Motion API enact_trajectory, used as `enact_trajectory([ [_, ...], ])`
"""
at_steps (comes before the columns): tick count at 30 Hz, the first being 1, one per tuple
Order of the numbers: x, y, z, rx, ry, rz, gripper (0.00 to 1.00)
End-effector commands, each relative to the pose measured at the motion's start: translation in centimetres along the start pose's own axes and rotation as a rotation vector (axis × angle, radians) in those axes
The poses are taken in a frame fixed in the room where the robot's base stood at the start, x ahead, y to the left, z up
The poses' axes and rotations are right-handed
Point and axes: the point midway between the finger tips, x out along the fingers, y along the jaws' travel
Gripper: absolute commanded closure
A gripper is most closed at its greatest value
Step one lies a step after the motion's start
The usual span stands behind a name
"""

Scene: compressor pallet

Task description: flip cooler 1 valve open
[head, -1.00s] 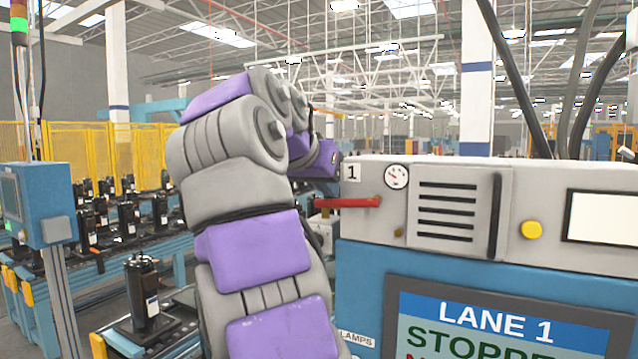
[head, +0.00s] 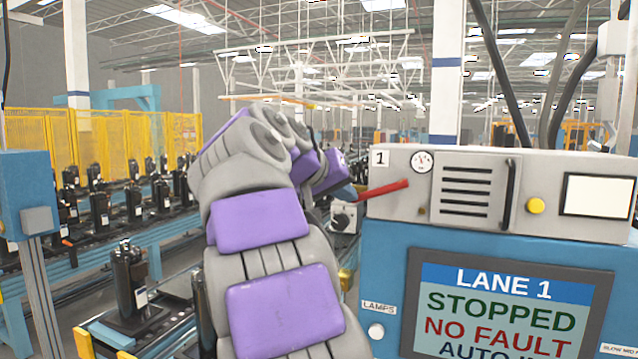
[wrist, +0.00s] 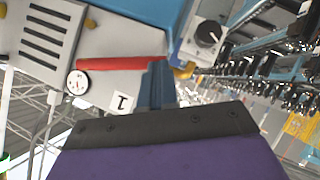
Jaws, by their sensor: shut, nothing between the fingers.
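The cooler 1 valve is a red lever (head: 385,189) on the grey panel beneath the "1" label (head: 380,158). It slopes, with its left end lower than its right end. My gripper (head: 346,192) is shut and empty at the lever's left end. In the wrist view the lever (wrist: 120,63) runs across toward the closed fingers (wrist: 158,85), which overlap its outer end. They look to be against it, but exact contact is hard to tell.
A round gauge (head: 421,161), vent grille (head: 466,190) and yellow button (head: 535,206) sit on the panel. A screen (head: 505,305) below reads LANE 1 STOPPED, NO FAULT. A box with a black knob (head: 341,218) stands behind my gripper. Black compressors line the conveyor (head: 130,285) at left.

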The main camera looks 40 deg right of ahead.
Motion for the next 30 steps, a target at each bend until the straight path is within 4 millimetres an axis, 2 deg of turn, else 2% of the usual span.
enact_trajectory([
  [3,1.1,0.3,1.4,-0.093,-0.007,0.063,1.00],
  [12,2.6,0.4,3.8,-0.330,-0.009,0.223,1.00],
  [30,4.6,1.7,7.5,-0.760,-0.002,0.513,1.00],
])
